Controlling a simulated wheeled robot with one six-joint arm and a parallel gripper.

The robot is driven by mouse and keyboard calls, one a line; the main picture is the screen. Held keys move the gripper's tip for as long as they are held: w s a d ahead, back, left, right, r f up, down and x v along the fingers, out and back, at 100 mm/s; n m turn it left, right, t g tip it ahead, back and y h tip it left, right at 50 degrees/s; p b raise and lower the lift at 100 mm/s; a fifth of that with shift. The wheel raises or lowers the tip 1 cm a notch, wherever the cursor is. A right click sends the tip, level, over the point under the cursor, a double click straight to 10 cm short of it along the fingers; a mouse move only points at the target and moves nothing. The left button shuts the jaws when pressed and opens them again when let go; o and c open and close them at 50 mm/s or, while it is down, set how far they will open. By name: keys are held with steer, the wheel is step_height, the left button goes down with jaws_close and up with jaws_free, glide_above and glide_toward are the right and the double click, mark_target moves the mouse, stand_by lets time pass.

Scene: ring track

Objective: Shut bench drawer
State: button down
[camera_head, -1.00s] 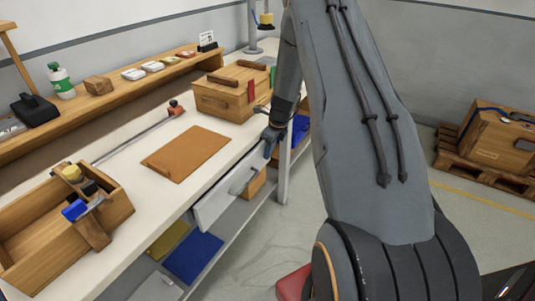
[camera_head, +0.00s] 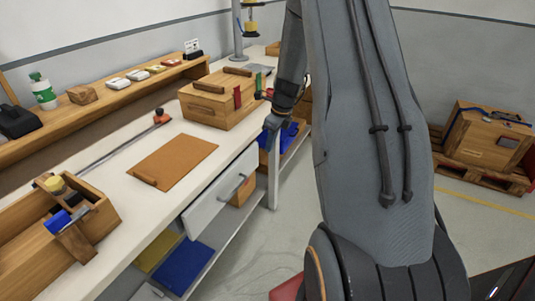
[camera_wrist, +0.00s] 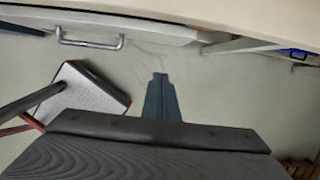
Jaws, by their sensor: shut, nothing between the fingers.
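The bench drawer has a white front (camera_head: 212,203) with a grey bar handle (camera_head: 232,188), under the right-hand edge of the workbench. In the wrist view the drawer front (camera_wrist: 165,33) and its handle (camera_wrist: 90,43) lie at the upper left. The front sits close along the bench edge; whether it is fully flush I cannot tell. My gripper (camera_wrist: 160,76) is shut and empty, apart from the handle and to its right in the wrist view. In the head view the gripper (camera_head: 271,125) is by the bench edge beyond the handle, its tips hard to make out.
The white benchtop (camera_head: 115,205) carries a brown board (camera_head: 175,162), a wooden chest (camera_head: 222,100) and an open wooden tote (camera_head: 95,200). A crate on a pallet (camera_head: 490,138) stands right.

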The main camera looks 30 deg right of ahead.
steer(key=s+f+y+b, duration=0.3)
steer(key=s+f+b, duration=0.3)
steer(key=f+b, duration=0.15)
steer(key=t+y+b, duration=0.5)
steer(key=t+b, duration=0.8)
steer(key=b, duration=0.9)
glide_toward(251, 163)
steer(key=b+x, duration=0.2)
steer(key=x, duration=0.4)
steer(key=shift+w+f+b, duration=0.1)
steer(key=shift+w+b, duration=0.2)
steer(key=shift+b, duration=0.1)
